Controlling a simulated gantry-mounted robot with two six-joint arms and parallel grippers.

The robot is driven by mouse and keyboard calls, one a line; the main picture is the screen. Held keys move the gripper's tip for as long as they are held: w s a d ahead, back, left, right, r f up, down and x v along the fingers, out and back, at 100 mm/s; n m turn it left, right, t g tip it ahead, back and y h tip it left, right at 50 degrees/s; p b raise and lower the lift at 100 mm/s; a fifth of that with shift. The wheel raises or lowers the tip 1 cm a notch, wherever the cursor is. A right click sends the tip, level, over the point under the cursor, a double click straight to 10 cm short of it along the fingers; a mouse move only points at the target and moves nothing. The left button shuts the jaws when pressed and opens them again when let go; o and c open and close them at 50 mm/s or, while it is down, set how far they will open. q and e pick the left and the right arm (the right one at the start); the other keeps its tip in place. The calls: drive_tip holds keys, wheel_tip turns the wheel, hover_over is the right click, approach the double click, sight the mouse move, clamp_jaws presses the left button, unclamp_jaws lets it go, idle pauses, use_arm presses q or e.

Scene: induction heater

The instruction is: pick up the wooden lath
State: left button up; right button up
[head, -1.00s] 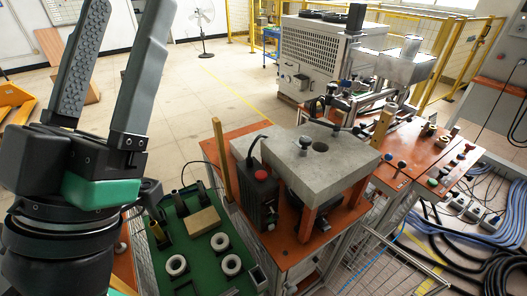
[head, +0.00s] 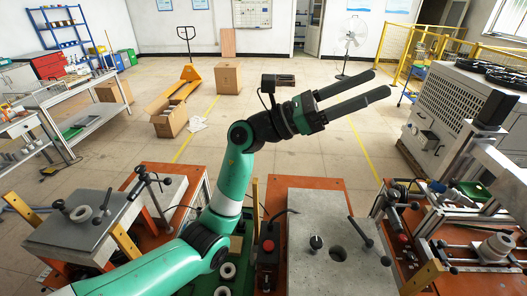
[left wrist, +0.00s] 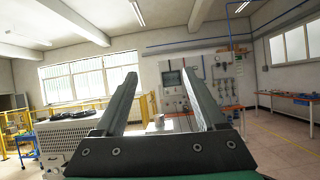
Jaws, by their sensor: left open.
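My left gripper (head: 381,84) is raised over the open floor in the head view, its two fingers pointing right. Its fingers also show in the left wrist view (left wrist: 160,76); they are parted with nothing between them. A thin upright wooden strip (head: 255,194), which may be the lath, stands beside my arm at the edge of the orange table, well away from the gripper; my arm is close to its left side. Other wooden strips are a slanted one (head: 126,242) at the left fixture and one (head: 421,278) at the lower right. My right gripper is out of view.
A grey block fixture (head: 325,262) with a hole sits on the orange table (head: 305,183). A black box with a red button (head: 268,245) stands beside it. A white machine (head: 448,118) is at the right.

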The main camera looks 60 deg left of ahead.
use_arm(q)
drive_tip(key=w+a+f+g+y+p, duration=0.35)
drive_tip(key=a+f+g+y, duration=0.4)
drive_tip(key=a+f, duration=0.6)
drive_tip(key=s+a+f+n+g+y+p, duration=0.1)
drive_tip(key=s+a+f+g+y+p, duration=0.1)
drive_tip(key=s+a+f+g, duration=0.45)
drive_tip(key=s+a+f+g+y+p, duration=0.2)
drive_tip(key=s+a+f, duration=0.1)
drive_tip(key=s+f, duration=0.65)
drive_tip(key=d+x, duration=0.1)
drive_tip(key=x, duration=0.9)
drive_tip(key=shift+s+d+f, duration=0.15)
drive_tip(key=shift+d+f, duration=0.05)
drive_tip(key=shift+d, duration=0.2)
drive_tip(key=shift+h, duration=0.35)
clamp_jaws()
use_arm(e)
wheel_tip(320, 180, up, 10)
